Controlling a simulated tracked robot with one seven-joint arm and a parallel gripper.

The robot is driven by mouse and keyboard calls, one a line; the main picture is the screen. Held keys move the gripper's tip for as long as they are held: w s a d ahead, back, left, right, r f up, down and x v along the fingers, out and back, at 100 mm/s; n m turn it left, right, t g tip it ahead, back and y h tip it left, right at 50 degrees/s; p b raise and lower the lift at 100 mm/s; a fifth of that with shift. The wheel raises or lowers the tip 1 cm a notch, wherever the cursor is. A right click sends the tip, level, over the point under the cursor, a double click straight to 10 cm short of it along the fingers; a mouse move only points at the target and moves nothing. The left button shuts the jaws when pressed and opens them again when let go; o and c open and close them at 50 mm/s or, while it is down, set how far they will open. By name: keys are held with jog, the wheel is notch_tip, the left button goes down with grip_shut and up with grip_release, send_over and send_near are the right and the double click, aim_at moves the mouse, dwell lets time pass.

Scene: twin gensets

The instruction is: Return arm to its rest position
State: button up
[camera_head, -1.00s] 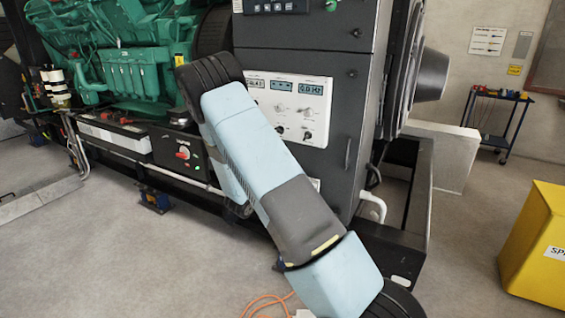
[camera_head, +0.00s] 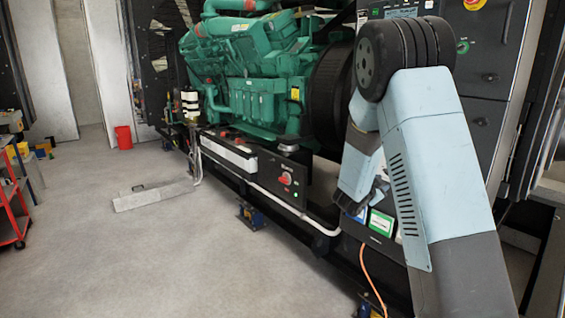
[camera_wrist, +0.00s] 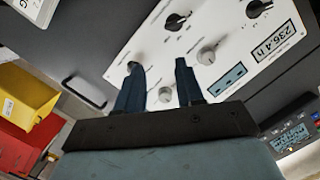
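My gripper (camera_wrist: 157,76) shows in the wrist view with two dark fingers apart and nothing held between them. Behind the fingers is a white control panel (camera_wrist: 222,45) with knobs, small displays and an hours readout, tilted in the picture. I cannot tell the exact gap between fingertips and panel. In the head view my arm rises at the right and bends at a dark joint, with a pale link folded down behind it. My gripper is not clearly visible there.
The green genset engine (camera_head: 250,80) stands on a dark base frame beside my arm. A grey control cabinet (camera_head: 485,110) is behind the arm. An orange cable (camera_head: 370,275) hangs near it. A red cart (camera_head: 14,215) is at far left. Floor at left is mostly clear.

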jog(key=s+a+r+n+y, duration=1)
jog(key=s+a+r+y, duration=0.15)
jog(key=s+r, duration=0.3)
jog(key=s+d+n+g, duration=0.1)
jog(key=s+n+g, duration=0.5)
jog(key=s, duration=2.2)
jog(key=shift+s+d, duration=0.2)
jog(key=shift+s, duration=0.15)
